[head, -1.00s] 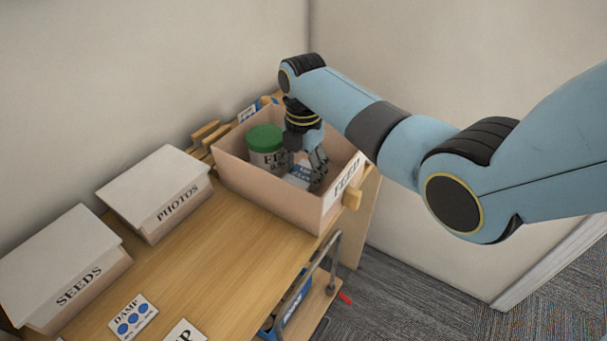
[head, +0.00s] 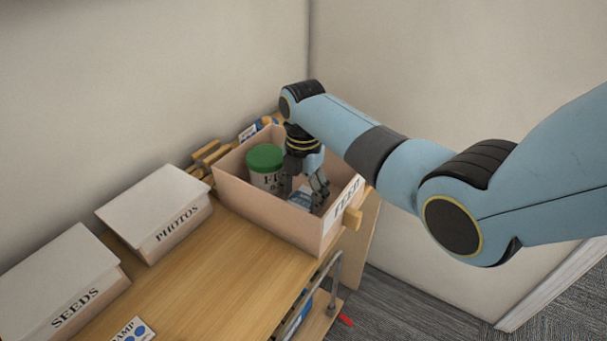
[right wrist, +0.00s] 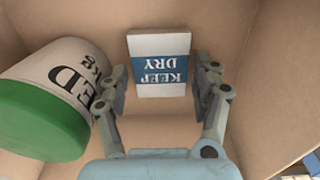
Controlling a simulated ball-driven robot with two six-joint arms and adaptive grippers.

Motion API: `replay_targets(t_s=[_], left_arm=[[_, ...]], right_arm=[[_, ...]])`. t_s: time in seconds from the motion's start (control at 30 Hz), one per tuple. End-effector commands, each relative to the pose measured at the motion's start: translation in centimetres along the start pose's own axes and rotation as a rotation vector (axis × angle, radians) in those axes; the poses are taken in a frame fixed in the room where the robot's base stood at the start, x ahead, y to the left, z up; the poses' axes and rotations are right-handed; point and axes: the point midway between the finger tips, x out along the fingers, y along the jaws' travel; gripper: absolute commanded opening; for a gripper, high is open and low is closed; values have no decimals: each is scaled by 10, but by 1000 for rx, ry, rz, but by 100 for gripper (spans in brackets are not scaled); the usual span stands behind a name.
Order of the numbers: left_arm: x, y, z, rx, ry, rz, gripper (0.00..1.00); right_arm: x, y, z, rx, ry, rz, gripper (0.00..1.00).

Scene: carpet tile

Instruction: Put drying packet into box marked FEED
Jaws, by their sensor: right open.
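The drying packet (right wrist: 160,62), white with a blue KEEP DRY band, lies inside the FEED box, seen between my fingers in the right wrist view. It partly shows in the head view (head: 300,198). The open-topped box marked FEED (head: 258,222) stands on the wooden top near the corner. My right gripper (head: 305,192) reaches down into this box. Its fingers are open, one on each side of the packet, with gaps beside it in the right wrist view (right wrist: 161,75). My left gripper is not in view.
A tub with a green lid (head: 265,160) stands inside the FEED box, close to my right gripper's left finger. Lidded boxes marked PHOTOS (head: 155,205) and SEEDS (head: 62,285) stand to the left. A DAMP card (head: 132,331) lies in front. The wooden top between is clear.

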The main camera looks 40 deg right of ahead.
Motion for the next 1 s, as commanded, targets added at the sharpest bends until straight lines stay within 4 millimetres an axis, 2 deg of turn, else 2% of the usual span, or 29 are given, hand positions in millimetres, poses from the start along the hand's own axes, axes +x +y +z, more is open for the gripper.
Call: replay_targets(t_s=[0.3, 0.5, 0.7, 1.0], left_arm=[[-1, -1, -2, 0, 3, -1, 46], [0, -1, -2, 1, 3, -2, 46], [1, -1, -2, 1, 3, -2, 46], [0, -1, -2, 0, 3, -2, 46]], right_arm=[[-70, 1, 1, 0, -3, 4, 65], [-102, 1, 1, 0, -2, 2, 65], [-112, 0, 0, 0, 0, 1, 65], [-112, 0, 0, 0, 0, 0, 65]])
